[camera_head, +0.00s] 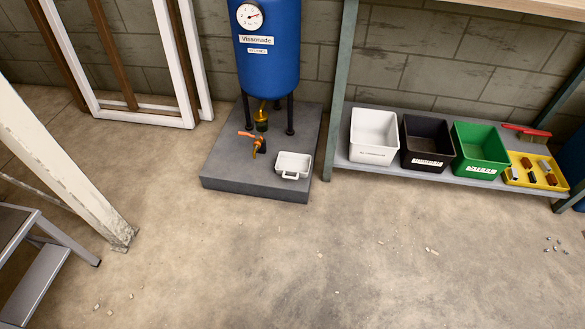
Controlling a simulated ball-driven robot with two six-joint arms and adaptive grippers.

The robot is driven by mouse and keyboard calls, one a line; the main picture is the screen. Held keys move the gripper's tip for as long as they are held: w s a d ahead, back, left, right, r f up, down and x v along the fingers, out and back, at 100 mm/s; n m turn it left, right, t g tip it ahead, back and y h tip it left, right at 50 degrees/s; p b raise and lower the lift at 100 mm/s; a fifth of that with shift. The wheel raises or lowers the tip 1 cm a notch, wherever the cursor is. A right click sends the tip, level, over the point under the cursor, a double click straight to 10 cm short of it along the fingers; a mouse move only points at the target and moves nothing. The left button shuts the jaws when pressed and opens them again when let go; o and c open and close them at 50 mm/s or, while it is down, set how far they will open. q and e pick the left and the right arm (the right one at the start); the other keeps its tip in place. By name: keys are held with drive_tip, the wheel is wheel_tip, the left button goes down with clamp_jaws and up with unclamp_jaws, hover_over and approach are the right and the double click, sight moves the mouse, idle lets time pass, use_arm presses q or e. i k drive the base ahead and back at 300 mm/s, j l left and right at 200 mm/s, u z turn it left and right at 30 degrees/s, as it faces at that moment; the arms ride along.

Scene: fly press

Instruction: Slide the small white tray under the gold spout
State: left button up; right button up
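The small white tray (292,165) sits on the dark grey plinth (227,175), near its front right part. Its handle faces the front. The gold spout (261,118) hangs under the blue tank (270,50), behind and to the left of the tray. An orange-handled tap (254,141) shows just below and in front of the spout, left of the tray. The tray is apart from the spout and not beneath it. Neither of my grippers is in view.
A low shelf (345,165) on the right holds a white bin (374,135), a black bin (427,142), a green bin (480,149) and a yellow tray (535,172). A grey step stool (35,280) and pale post (60,165) stand left. The front floor is mostly clear, with scattered bits.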

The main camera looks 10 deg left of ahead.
sight(289, 166)
drive_tip(key=i+l+u, duration=0.35)
drive_tip(key=i+l, duration=0.35)
drive_tip(key=i, duration=0.15)
drive_tip(key=i+l+u, duration=0.3)
drive_tip(key=i+l, duration=0.45)
drive_tip(key=l, duration=0.15)
